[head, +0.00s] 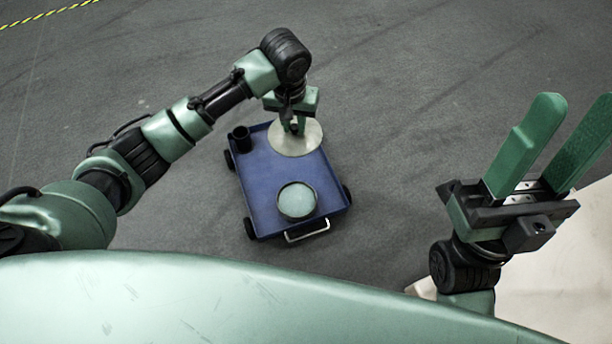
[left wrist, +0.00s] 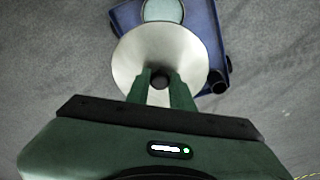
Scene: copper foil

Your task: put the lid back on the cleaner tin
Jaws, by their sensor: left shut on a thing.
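The lid (head: 297,143) is a pale, round disc with a dark knob in the middle. My left gripper (head: 294,128) is shut on that knob and holds the lid over the far end of the blue cart; the height above it is hard to tell. In the left wrist view the lid (left wrist: 193,62) lies beyond my left fingers (left wrist: 160,80). The cleaner tin (head: 297,201) is round, with a pale greenish top face, and stands at the near end of the cart. It shows partly behind the lid in the left wrist view (left wrist: 162,10). My right gripper (head: 550,140) is open and empty at the right.
The blue cart (head: 262,185) has dark wheels and a pale handle (head: 307,232) at its near end. A dark cup (head: 241,139) stands at its far left corner. Grey floor (head: 420,120) around the cart is clear. A pale surface (head: 580,270) lies at the lower right.

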